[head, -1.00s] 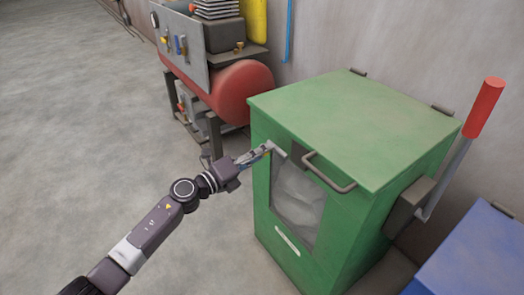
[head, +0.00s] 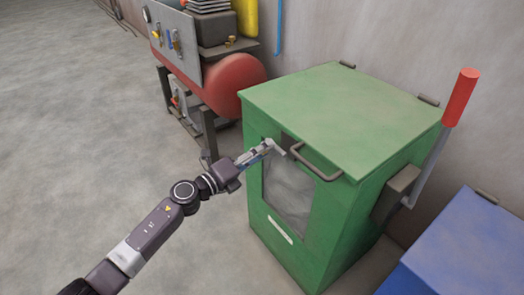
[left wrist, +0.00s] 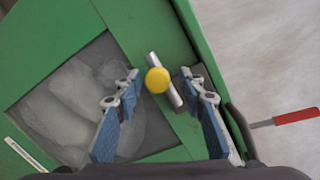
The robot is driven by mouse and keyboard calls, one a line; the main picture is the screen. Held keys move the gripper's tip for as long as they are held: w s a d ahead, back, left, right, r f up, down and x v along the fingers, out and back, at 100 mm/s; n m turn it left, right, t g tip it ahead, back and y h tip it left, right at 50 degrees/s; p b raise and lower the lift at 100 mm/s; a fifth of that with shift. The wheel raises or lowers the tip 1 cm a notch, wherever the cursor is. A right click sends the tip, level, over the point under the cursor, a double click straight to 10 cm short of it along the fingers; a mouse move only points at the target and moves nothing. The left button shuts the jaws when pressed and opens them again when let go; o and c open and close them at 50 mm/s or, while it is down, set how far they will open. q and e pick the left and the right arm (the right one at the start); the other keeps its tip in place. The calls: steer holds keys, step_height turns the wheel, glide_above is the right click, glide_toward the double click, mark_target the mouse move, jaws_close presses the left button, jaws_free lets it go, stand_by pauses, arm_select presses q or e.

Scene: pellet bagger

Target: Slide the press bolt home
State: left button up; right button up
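The green press (head: 340,115) has a windowed front with pale bags or filling behind it. In the left wrist view, the bolt shows as a yellow round knob (left wrist: 157,80) on a short silver bar (left wrist: 172,92) against the green front. My left gripper (head: 276,150) is at the upper left of the press front, beside the grey handle (head: 318,165). In the left wrist view its two blue-padded fingers (left wrist: 160,88) are spread apart, one on each side of the knob. I cannot tell how near they are in depth. In the head view the gripper hides the knob. My right gripper is not in view.
A lever with a red grip (head: 459,97) stands on the press's right side. A blue box (head: 465,250) is at the lower right. A machine with a red tank (head: 228,85) stands behind on the left. The floor at left is clear.

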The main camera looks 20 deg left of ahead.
arm_select(q)
steer(key=shift+a, duration=0.1)
steer(key=v, duration=1.2)
